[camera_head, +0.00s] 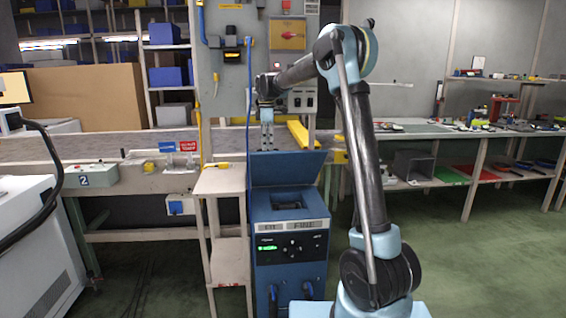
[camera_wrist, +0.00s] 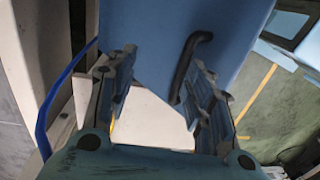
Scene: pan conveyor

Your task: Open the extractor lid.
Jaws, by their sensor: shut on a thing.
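The blue extractor (camera_head: 290,245) stands upright in the middle of the head view. Its lid (camera_head: 292,168) is raised at the back, and the dark opening (camera_head: 287,203) shows in front of it. My gripper (camera_head: 267,146) points down at the lid's upper edge. In the wrist view the light-blue lid (camera_wrist: 170,25) lies between and beyond the fingers of my gripper (camera_wrist: 160,78). A black bent handle (camera_wrist: 188,62) on the lid reaches down beside the right finger. My gripper is shut on the handle, though the contact itself is partly hidden by that finger.
A small wooden stand (camera_head: 220,182) is close at the extractor's left. The conveyor (camera_head: 110,148) runs behind at the left. A grey panel with switches (camera_head: 290,40) rises behind my gripper. A workbench (camera_head: 440,130) stands at the right, with open green floor before it.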

